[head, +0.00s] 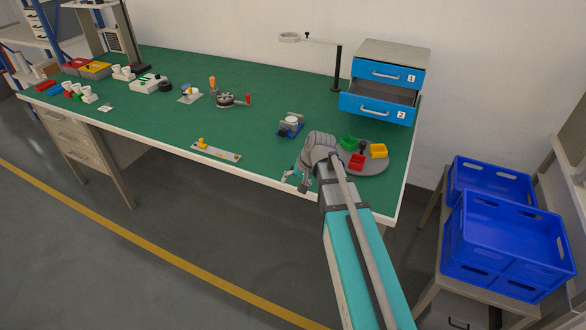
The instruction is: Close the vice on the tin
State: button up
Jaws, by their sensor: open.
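A small blue and grey vice (286,132) stands on the green bench top, right of its middle. A small round pale tin (292,120) sits at the top of the vice. At this size I cannot tell whether the jaws touch the tin. My gripper (288,178) is at the front edge of the bench, in front of the vice and apart from it. It is open and looks empty. My wrist hides part of the bench beside it.
A grey round tray (378,164) with green, red and yellow bins is right of my wrist. A drawer cabinet (388,76) with its lower drawer open stands behind. A flat plate with a yellow knob (216,151) lies left. Blue crates (505,240) are off the bench at right.

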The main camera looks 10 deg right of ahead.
jog(key=s+d+f+n+g+h+b, duration=0.1)
jog(key=s+f+h+b, duration=0.1)
jog(key=s, duration=0.5)
jog(key=s+d+f+n+g+h+b, duration=0.1)
jog(key=s+f+n+h+b, duration=0.1)
jog(key=s+f, duration=0.2)
jog(key=s, duration=0.3)
jog(key=shift+f, duration=0.25)
